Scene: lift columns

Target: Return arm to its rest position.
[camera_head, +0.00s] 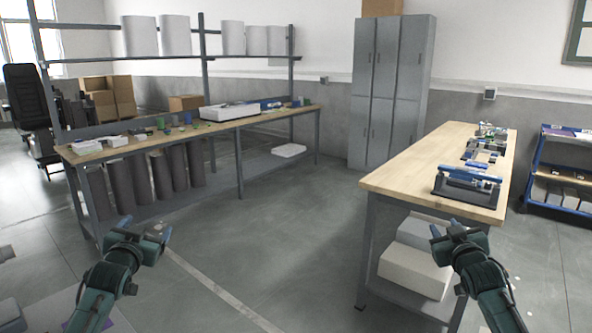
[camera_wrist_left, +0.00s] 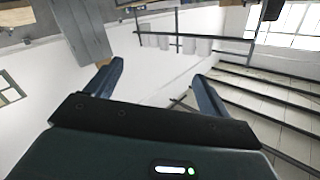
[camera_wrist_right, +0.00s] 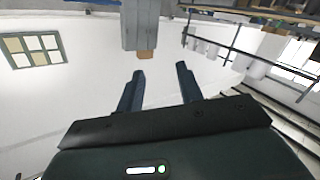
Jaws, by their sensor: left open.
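My left gripper (camera_head: 146,229) is raised over the floor at the lower left of the head view. Its two fingers stand wide apart with nothing between them in the left wrist view (camera_wrist_left: 158,72). My right gripper (camera_head: 446,229) is raised at the lower right, in front of the right workbench in the picture. In the right wrist view (camera_wrist_right: 159,72) its fingers are apart by a narrower gap, with nothing between them. Both arms come up from the bottom edge of the head view.
A wooden workbench (camera_head: 410,165) with tools stands at the right, with pale boxes (camera_head: 415,268) on its lower shelf. A long bench (camera_head: 235,125) with small parts runs along the left. Grey lockers (camera_head: 390,90) stand behind. The floor (camera_head: 270,230) between the benches is clear.

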